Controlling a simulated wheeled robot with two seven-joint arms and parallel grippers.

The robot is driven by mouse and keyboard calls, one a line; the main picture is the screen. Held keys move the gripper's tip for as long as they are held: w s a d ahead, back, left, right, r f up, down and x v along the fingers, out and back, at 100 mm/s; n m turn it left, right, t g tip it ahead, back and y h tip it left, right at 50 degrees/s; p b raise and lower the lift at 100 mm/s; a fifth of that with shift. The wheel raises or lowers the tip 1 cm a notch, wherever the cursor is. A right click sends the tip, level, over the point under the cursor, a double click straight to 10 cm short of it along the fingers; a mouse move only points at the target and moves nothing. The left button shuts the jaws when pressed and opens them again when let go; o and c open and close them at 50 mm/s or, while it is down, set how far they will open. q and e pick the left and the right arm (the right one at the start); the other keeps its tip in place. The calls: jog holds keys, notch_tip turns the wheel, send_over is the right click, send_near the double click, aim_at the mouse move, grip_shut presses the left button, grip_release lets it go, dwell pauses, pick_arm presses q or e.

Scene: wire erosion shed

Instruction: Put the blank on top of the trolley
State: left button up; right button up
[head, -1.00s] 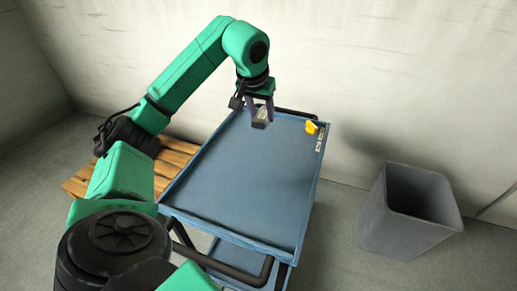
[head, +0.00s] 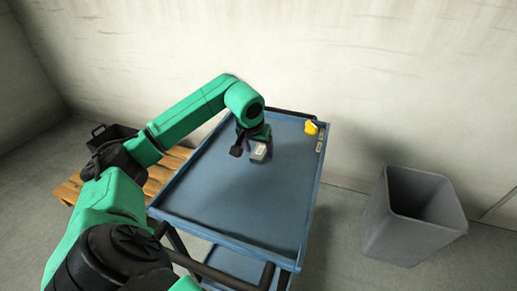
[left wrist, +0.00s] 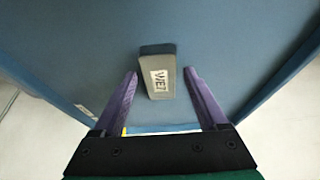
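The blank (head: 260,152) is a small grey block with a white label. It is over the far middle part of the blue trolley's top (head: 233,199) and looks to be at its surface; contact underneath is hidden. In the left wrist view the blank (left wrist: 158,72) lies between the purple fingers of my left gripper (left wrist: 161,74), with a narrow gap on each side. The left gripper is open around it. In the head view the wrist and blank largely hide the fingers. My right gripper is not in view.
A yellow object (head: 311,127) sits at the trolley's far right corner, beside small labels on the rim. A grey bin (head: 412,215) stands on the floor to the right. A wooden pallet (head: 72,188) and a dark crate (head: 112,133) are on the left. The near trolley top is clear.

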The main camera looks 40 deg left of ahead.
pick_arm(q)
jog(key=shift+r, duration=0.2)
jog(key=p+v, duration=0.2)
jog(key=v, duration=0.9)
jog(key=shift+s+r, duration=0.25)
jog(key=shift+r, duration=0.1)
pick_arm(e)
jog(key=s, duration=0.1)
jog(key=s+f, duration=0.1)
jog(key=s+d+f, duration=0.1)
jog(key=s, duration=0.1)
pick_arm(q)
jog(key=shift+d, duration=0.1)
